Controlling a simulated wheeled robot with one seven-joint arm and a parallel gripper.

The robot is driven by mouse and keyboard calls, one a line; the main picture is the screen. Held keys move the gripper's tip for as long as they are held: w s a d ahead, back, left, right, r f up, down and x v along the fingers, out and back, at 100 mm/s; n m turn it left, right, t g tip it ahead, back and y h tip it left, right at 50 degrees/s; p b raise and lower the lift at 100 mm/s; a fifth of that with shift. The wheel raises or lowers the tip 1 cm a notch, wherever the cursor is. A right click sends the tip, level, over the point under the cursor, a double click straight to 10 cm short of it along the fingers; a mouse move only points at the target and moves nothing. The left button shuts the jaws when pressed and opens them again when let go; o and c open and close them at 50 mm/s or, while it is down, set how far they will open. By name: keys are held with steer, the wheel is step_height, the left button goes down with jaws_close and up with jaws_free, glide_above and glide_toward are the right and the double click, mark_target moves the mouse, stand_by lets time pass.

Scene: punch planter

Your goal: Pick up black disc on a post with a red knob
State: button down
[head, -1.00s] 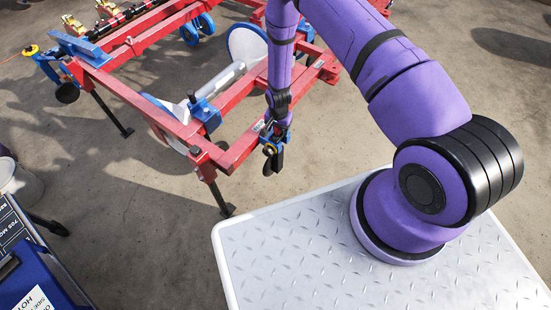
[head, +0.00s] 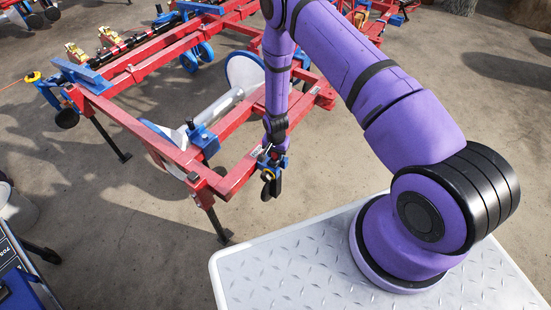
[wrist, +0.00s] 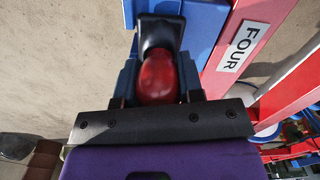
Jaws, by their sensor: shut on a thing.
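In the wrist view, a red knob (wrist: 158,78) sits between the two fingers of my gripper (wrist: 160,84), which is shut on it. A black part (wrist: 158,33) adjoins the knob's far end, beside a blue surface. In the head view, my gripper (head: 271,160) hangs at the near right end of the red frame. A dark, flat piece (head: 271,188), likely the black disc, shows edge-on just below the fingers. The knob and post cannot be made out there. I cannot tell whether the disc touches the blue bracket.
The red planter frame (head: 125,121) with blue brackets stands close beside the gripper. A red bar labelled FOUR (wrist: 243,47) runs at right in the wrist view. A metal-plate platform (head: 290,270) lies below the arm.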

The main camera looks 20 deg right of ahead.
steer(key=shift+w+r, duration=0.1)
steer(key=shift+r, duration=0.45)
steer(key=s+d, duration=1)
steer(key=s, duration=0.5)
steer(key=shift+s+d, duration=0.15)
steer(key=shift+d, duration=0.05)
steer(key=s+d, duration=0.6)
steer(key=s, duration=0.2)
steer(key=shift+s, duration=0.4)
stand_by(1.9)
stand_by(0.4)
